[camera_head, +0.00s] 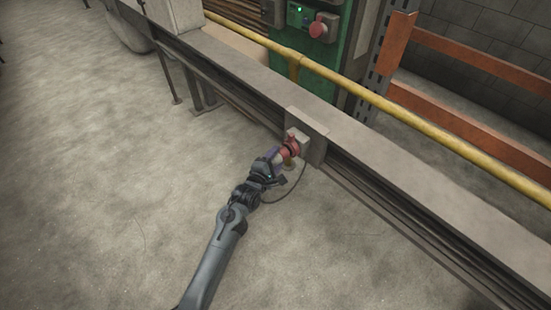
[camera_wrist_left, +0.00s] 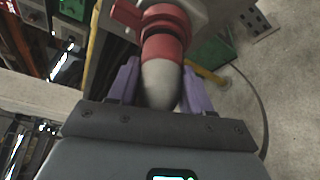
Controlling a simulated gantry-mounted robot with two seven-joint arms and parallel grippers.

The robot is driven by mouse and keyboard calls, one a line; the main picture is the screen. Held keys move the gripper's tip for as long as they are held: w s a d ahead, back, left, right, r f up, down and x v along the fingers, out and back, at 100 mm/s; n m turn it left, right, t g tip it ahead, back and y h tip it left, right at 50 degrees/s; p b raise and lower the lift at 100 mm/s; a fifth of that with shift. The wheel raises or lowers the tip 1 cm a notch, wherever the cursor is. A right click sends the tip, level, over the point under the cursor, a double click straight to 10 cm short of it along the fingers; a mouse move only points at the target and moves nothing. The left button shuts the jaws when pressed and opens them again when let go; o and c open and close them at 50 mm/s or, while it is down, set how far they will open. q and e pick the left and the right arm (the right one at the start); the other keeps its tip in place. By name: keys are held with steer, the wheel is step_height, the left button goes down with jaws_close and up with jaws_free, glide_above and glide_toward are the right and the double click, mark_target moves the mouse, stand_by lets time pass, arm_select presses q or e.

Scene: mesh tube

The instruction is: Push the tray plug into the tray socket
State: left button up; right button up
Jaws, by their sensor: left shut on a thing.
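The tray plug (camera_wrist_left: 160,82), a pale tapered body, sits between the purple fingers of my left gripper (camera_wrist_left: 158,88) in the left wrist view. In the head view my left gripper (camera_head: 277,158) is shut on it at the cable tray. Red parts (camera_wrist_left: 166,38) at the plug's front meet the tray socket (camera_head: 293,143), which is red and on a grey box. A red flap (camera_wrist_left: 124,14) sticks out at one side. The plug points at the socket and looks in line with it; how deep it sits is hidden. My right gripper is out of view.
The socket's box is on a mounting plate (camera_head: 312,150) on the long grey beam (camera_head: 400,190). A dark cable (camera_head: 298,186) loops below the plug. A yellow rail (camera_head: 380,102) runs behind the beam, with a green control cabinet (camera_head: 300,48) beyond. The concrete floor is clear.

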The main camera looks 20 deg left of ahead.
arm_select(q)
steer(key=shift+w+d, duration=0.2)
steer(key=shift+w, duration=0.25)
steer(key=o, duration=1)
steer(key=shift+o, duration=0.2)
steer(key=shift+s+r+p, duration=0.25)
steer(key=shift+s+p, duration=0.15)
steer(key=shift+s, duration=0.25)
steer(key=s+a+r+p, duration=0.1)
steer(key=s+p, duration=0.3)
steer(key=s, duration=0.5)
steer(key=shift+s+p, duration=0.15)
steer(key=shift+p, duration=0.15)
